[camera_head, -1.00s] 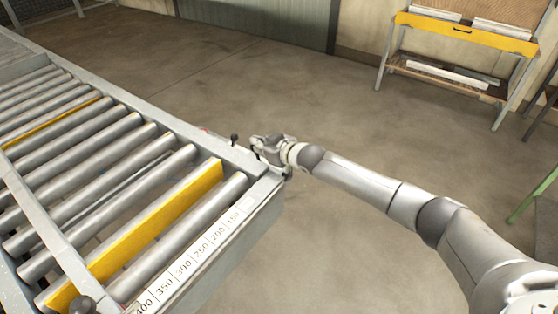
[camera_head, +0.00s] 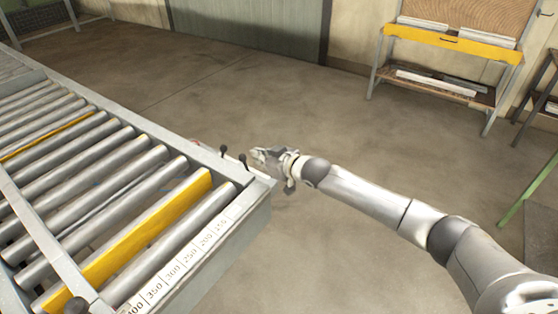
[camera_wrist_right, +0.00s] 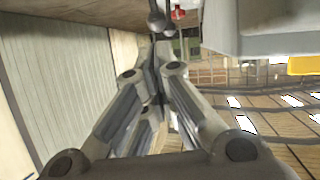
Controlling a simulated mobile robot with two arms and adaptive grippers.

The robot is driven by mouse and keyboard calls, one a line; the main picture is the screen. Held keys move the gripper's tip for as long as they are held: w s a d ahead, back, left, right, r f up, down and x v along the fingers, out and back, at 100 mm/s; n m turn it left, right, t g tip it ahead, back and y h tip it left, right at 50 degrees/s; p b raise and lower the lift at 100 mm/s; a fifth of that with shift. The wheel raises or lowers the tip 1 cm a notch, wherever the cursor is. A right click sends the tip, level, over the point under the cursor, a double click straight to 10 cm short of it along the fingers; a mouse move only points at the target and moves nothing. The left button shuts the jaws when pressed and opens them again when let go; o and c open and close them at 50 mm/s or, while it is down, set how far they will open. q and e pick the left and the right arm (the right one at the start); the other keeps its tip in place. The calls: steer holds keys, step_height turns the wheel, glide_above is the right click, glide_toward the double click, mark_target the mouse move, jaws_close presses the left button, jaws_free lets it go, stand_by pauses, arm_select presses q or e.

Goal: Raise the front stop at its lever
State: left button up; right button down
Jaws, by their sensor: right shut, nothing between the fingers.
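The near yellow stop bar (camera_head: 130,240), which I take for the front stop, stands above the rollers between the last two rollers. Two levers with dark ball knobs stand on the far-right side rail: one (camera_head: 223,151) and, nearer the corner, another (camera_head: 243,160). My right gripper (camera_head: 257,154) is shut and empty, just right of the corner lever, apparently apart from it. In the right wrist view its fingers (camera_wrist_right: 157,75) are together, with a dark ball knob (camera_wrist_right: 157,20) beyond the tips. My left gripper is not in view.
The roller bench (camera_head: 232,221) fills the left, with a number scale along its near edge. A thinner yellow bar (camera_head: 50,138) lies farther back among the rollers. A dark knob (camera_head: 77,305) sits at the bottom left. A yellow-fronted rack (camera_head: 450,42) stands at the back right. The floor between is clear.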

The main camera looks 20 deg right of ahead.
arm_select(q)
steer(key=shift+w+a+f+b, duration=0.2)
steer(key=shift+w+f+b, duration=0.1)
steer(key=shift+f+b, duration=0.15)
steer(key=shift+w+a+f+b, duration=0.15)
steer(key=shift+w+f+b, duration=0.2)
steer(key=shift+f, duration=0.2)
arm_select(e)
steer(key=v, duration=0.6)
steer(key=shift+r, duration=0.35)
steer(key=shift+s, duration=0.15)
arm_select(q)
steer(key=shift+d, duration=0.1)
arm_select(e)
steer(key=shift+f, duration=0.1)
